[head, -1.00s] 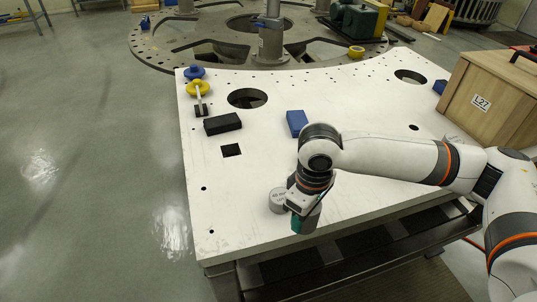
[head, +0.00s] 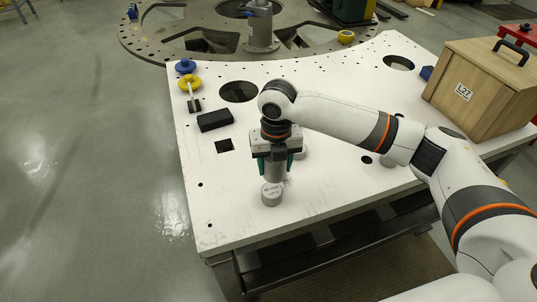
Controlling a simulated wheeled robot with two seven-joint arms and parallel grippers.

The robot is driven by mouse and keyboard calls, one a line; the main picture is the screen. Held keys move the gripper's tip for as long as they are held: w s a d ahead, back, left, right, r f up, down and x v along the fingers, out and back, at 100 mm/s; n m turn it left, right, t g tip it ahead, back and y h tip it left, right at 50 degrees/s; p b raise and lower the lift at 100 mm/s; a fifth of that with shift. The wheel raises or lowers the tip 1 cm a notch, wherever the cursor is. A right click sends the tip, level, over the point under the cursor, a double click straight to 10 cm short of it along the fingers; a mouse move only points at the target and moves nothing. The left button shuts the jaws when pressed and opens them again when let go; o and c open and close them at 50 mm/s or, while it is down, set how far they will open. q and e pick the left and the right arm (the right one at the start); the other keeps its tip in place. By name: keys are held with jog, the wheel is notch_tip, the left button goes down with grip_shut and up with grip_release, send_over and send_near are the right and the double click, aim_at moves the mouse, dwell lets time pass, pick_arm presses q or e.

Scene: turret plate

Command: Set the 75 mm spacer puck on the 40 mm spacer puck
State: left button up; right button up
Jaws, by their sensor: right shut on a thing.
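The 40 mm spacer puck (head: 271,196), a short grey cylinder with lettering on its top, stands upright on the white plate near its front edge. My right gripper (head: 275,168) points down just behind and above it in the picture. Its teal fingers are shut on a taller grey cylinder (head: 274,172), which I take as the 75 mm spacer puck; its label is not readable. The held puck looks upright. Its lower end lies close to the far edge of the 40 mm puck's top, and I cannot tell whether they touch. My left gripper is not in view.
The white plate (head: 225,190) has several holes. Grey round pieces show behind the gripper (head: 301,152) and under my arm (head: 388,161). A black block (head: 215,120), blue and yellow knobs (head: 188,78) and a wooden box (head: 480,90) stand on it. The front left is clear.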

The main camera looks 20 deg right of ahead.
aim_at(272, 174)
jog(key=shift+w+a+r+n, duration=0.15)
jog(key=shift+n, duration=0.4)
jog(key=shift+w+a+r+n, duration=0.1)
jog(key=shift+w+r+n, duration=0.05)
jog(key=shift+n, duration=0.7)
jog(key=shift+f, duration=0.45)
jog(key=shift+f+b, duration=2.15)
jog(key=shift+b, duration=0.45)
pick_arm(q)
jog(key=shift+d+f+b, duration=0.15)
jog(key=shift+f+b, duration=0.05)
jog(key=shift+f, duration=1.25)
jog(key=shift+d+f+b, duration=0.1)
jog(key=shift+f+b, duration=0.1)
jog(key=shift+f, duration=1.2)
pick_arm(e)
jog(key=shift+f, duration=1.25)
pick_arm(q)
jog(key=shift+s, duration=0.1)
pick_arm(e)
jog(key=o, duration=1.5)
jog(key=shift+f, duration=0.1)
